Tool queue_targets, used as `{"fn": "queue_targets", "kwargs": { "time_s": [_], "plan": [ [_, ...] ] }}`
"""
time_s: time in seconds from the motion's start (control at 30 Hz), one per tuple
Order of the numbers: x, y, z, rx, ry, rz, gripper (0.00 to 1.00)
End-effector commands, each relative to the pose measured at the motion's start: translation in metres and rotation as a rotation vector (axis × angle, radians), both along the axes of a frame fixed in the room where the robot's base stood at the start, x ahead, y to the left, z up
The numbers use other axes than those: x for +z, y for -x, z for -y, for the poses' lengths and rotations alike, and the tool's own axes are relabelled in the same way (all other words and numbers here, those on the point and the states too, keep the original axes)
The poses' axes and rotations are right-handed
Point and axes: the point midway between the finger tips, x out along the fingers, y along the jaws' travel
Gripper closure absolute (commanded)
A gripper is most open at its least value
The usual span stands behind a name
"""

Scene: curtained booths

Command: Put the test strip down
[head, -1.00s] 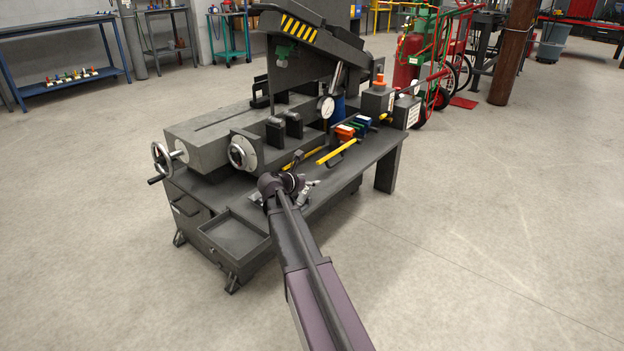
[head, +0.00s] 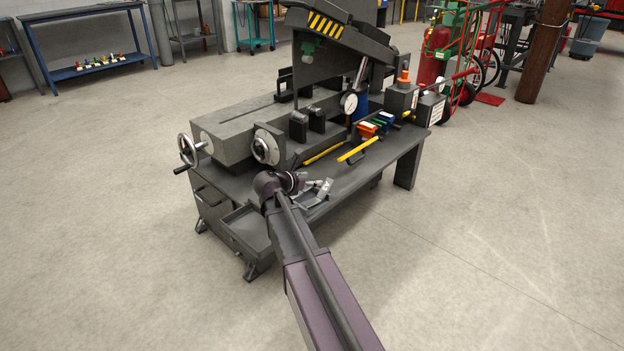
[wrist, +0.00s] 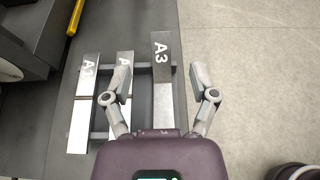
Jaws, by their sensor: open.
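In the wrist view, a grey metal strip marked A3 (wrist: 162,80) lies across a dark rack, its marked end pointing up the picture. My gripper (wrist: 160,70) is open, with one finger on each side of the A3 strip and a visible gap on both sides. A strip marked A1 (wrist: 88,80) lies further left in the rack (wrist: 143,72). A middle strip (wrist: 122,60) is partly hidden by my left finger, and only its letter A shows. In the head view, my gripper (head: 318,188) is small and low over the bench's front edge.
The dark bench (head: 375,165) carries a machine with a handwheel (head: 188,150), a dial gauge (head: 349,103) and yellow bars (head: 358,151). A shallow tray (head: 247,228) sits at the bench's front left. Open concrete floor lies to the right.

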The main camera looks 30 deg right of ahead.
Motion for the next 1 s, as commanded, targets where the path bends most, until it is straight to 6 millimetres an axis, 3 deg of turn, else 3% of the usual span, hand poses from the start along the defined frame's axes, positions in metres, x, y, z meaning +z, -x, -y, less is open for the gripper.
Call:
{"fn": "queue_targets", "kwargs": {
  "time_s": [0.57, 0.77, 1.0],
  "plan": [
    [-0.005, 0.006, -0.004, -0.025, -0.046, 0.038, 0.25],
    [-0.024, 0.029, -0.02, -0.134, -0.216, 0.177, 0.25],
    [-0.059, 0.071, -0.058, -0.405, -0.537, 0.417, 0.25]
  ]
}}
